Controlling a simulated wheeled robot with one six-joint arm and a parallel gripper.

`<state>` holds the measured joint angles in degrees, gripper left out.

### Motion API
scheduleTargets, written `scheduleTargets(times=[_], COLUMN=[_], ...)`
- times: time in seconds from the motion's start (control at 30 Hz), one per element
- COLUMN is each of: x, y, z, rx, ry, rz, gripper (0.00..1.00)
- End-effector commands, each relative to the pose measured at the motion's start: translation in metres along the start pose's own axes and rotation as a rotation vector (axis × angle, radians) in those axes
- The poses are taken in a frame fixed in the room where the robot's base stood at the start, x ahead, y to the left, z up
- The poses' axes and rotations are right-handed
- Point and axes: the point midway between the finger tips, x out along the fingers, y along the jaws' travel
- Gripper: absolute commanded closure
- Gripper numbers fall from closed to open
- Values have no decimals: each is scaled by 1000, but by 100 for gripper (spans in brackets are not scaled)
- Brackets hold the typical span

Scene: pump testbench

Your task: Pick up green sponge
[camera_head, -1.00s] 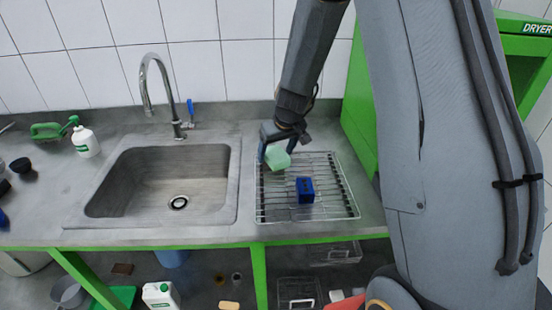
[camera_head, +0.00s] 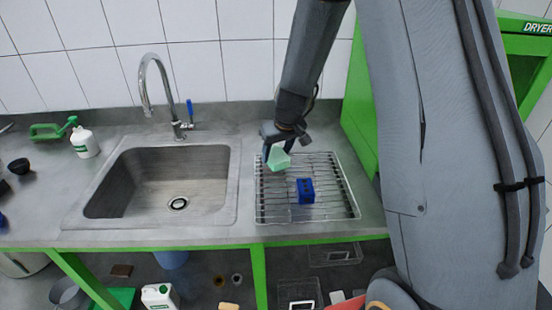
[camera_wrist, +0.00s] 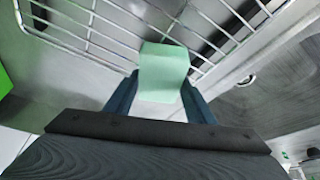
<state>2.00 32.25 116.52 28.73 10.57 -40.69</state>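The green sponge (camera_head: 278,158) is a pale green block above the wire rack, near the rack's back left part. It also shows in the wrist view (camera_wrist: 163,72), between the two blue fingers. My gripper (camera_head: 277,152) is shut on the sponge, with a finger on either side of it. The sponge looks tilted in the head view and is held above the rack. The wrist view shows the rack wires beyond it.
A blue block (camera_head: 305,190) sits on the wire rack (camera_head: 335,205). The sink (camera_head: 170,185) with its tall faucet (camera_head: 150,85) is to the left. A white bottle (camera_head: 84,143) with a green top stands further left. A green panel (camera_head: 360,110) borders the rack's right side.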

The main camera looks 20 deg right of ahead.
Motion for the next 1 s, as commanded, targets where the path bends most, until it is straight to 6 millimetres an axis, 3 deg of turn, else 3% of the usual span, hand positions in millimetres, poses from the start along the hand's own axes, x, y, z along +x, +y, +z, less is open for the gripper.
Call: scheduleTargets(times=[0.5, 0.8, 1.0], x=[-9, -64, -89], y=[0, 0, 0], z=[-3, -29, -38], rx=[1, -2, -1], ry=[1, 6, 3], rz=[0, 0, 1], gripper=[74, 74, 74])
